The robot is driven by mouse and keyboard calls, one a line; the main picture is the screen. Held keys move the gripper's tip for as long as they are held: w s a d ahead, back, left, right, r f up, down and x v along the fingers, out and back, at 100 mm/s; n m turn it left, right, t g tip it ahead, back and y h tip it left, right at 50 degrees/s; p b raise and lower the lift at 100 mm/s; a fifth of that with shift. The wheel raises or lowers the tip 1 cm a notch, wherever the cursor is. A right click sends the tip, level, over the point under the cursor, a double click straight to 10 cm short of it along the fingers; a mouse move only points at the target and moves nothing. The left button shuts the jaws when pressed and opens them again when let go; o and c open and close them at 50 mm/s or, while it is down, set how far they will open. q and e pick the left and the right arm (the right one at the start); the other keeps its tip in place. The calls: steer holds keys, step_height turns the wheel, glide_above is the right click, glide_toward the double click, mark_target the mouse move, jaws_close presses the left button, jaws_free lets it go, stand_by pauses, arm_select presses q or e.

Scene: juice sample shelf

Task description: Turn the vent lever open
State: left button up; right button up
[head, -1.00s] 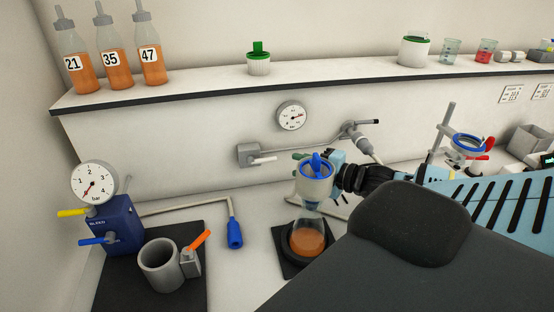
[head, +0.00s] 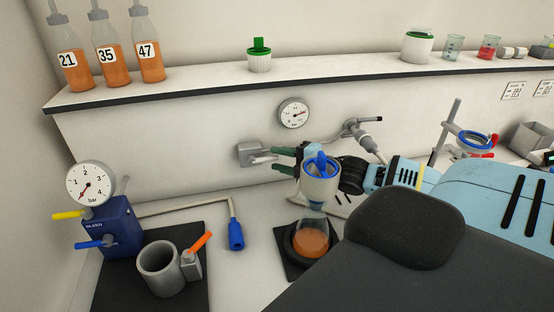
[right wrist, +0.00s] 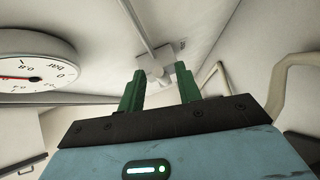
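A grey valve block (head: 248,151) is on the wall below the shelf, with a short pale lever (head: 262,159) pointing right. I take this as the vent lever; no label is readable on it. My right gripper (head: 273,159) is open, its two dark green fingers pointing left at the lever, with the tips very close to it. Whether they touch it I cannot tell. In the right wrist view the block (right wrist: 154,68) shows beyond and between the parted fingers (right wrist: 158,70). My left gripper is in neither view.
A flask (head: 310,240) with a white, blue-topped funnel (head: 318,188) stands just in front of my right gripper. A round gauge (head: 294,113) is on the wall above. A blue bleed box (head: 110,226), a grey cup (head: 160,270) and a blue-ended hose (head: 236,236) are at left.

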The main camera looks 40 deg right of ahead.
steer(key=shift+w+a, duration=0.1)
steer(key=shift+w, duration=0.15)
jaws_close()
stand_by(0.3)
